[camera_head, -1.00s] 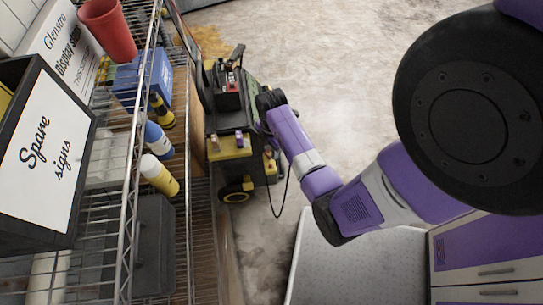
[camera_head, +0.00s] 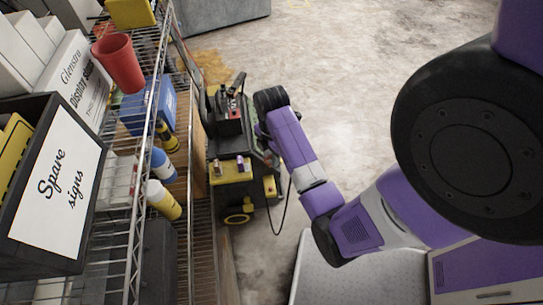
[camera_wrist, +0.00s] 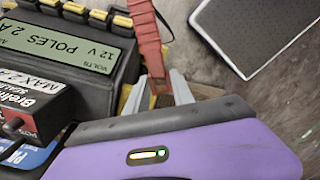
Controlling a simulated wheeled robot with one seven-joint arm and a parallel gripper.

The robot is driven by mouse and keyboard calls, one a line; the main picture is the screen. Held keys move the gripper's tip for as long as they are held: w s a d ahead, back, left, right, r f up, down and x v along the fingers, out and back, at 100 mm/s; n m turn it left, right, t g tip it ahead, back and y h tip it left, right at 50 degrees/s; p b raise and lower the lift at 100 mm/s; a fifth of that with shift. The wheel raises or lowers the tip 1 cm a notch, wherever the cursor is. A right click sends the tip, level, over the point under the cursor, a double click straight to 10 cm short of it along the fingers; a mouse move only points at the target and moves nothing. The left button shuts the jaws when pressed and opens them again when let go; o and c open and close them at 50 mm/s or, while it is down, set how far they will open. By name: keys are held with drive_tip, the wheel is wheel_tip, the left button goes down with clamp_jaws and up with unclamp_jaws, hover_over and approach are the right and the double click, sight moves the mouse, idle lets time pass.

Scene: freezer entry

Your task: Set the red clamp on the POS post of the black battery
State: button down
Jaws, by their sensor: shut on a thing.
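My gripper (camera_wrist: 161,88) is shut on the red clamp (camera_wrist: 146,36), whose long red body stretches away between the pale fingers in the wrist view. A black battery (camera_head: 229,123) with red on top sits on the wheeled cart in the head view. In the wrist view, a black block with a red label (camera_wrist: 35,110) lies left of my gripper, apart from the held clamp; it seems to be the battery. I cannot read a POS mark on any post. In the head view my wrist hides the fingers and clamp beside the cart.
The black and yellow cart (camera_head: 237,172) has a dangling black cable (camera_head: 284,215). A panel with a green display (camera_wrist: 62,38) stands near my gripper. A wire shelf with a red cup (camera_head: 119,63) and several bottles is left of the cart.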

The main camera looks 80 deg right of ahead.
drive_tip(key=shift+r+p, duration=1.45)
drive_tip(key=shift+p, duration=0.3)
